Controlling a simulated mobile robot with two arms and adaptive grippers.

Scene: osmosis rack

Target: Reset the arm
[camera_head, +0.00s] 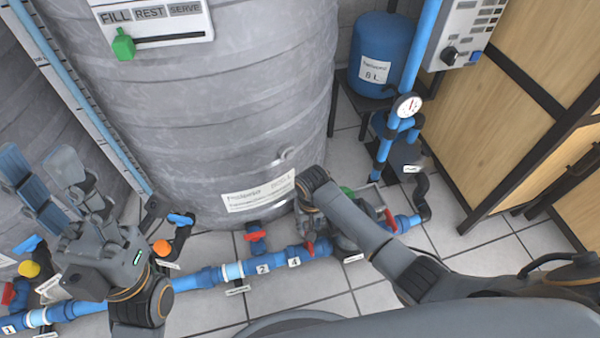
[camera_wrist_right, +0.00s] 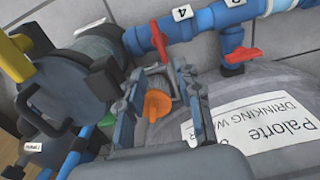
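My left gripper (camera_head: 40,165) is raised at the left in the head view, its fingers apart and nothing between them. My right arm (camera_head: 355,225) reaches in from the right and bends down over the pipe in front of the grey tank. Its own links mostly hide the right gripper in that view. In the right wrist view the right gripper (camera_wrist_right: 152,112) has its fingers apart. An orange knob (camera_wrist_right: 157,102) shows between them; I cannot tell whether they touch it.
A large grey tank (camera_head: 200,110) with a label stands behind the blue floor pipe (camera_head: 208,277), which carries red-handled valves (camera_head: 256,237). A blue pressure vessel (camera_head: 381,50), a gauge (camera_head: 407,106) and wooden panels (camera_head: 500,90) stand at the right. A green slider (camera_head: 123,44) is on the tank's panel.

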